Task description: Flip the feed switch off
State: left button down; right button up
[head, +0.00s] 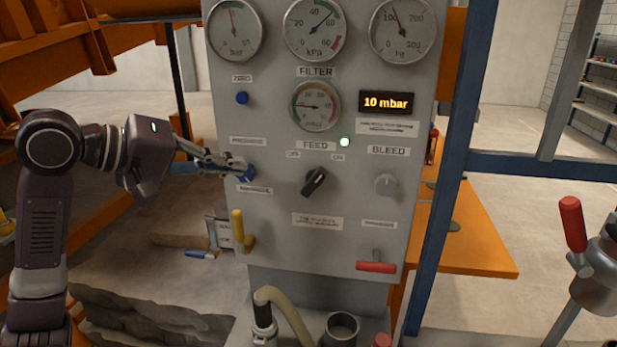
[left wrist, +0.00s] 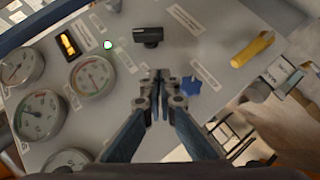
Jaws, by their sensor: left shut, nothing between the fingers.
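The feed switch (head: 315,181) is a black rotary knob on the grey panel (head: 350,235), under the FEED label. Its pointer end tilts up and right, toward the ON label. A small green lamp (head: 345,142) is lit above it. In the left wrist view the switch (left wrist: 148,37) lies beyond my fingertips. My left gripper (head: 242,167) is shut and empty, in front of the panel left of the switch. It overlaps a blue knob (head: 248,175); whether they touch I cannot tell. In the left wrist view the blue knob (left wrist: 190,84) is just right of the fingertips. My right gripper is not in view.
Gauges fill the panel's top, with a lit "10 mbar" display (head: 386,103). A grey BLEED knob (head: 386,184) is right of the switch. A yellow lever (head: 238,228) and a red-handled lever (head: 376,266) stick out below. A blue post (head: 445,170) stands at the right.

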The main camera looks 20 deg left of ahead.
pick_arm(q)
jog(key=s, duration=0.1)
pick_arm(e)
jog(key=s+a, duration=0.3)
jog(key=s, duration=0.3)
pick_arm(q)
jog(key=p, duration=0.3)
send_near(304, 185)
jog(key=a+r, duration=0.2)
jog(key=x, duration=0.4)
jog(key=shift+w+a, duration=0.15)
jog(key=shift+w, duration=0.05)
jog(key=shift+w+d+f+p, duration=0.2)
jog(key=shift+d+f+p, duration=0.1)
jog(key=shift+d+f, duration=0.15)
jog(key=shift+w+d+f+p, duration=0.2)
jog(key=shift+d+f+p, duration=0.15)
jog(key=shift+d, duration=0.2)
jog(key=shift+d+f, duration=0.45)
jog(key=shift+d, duration=0.15)
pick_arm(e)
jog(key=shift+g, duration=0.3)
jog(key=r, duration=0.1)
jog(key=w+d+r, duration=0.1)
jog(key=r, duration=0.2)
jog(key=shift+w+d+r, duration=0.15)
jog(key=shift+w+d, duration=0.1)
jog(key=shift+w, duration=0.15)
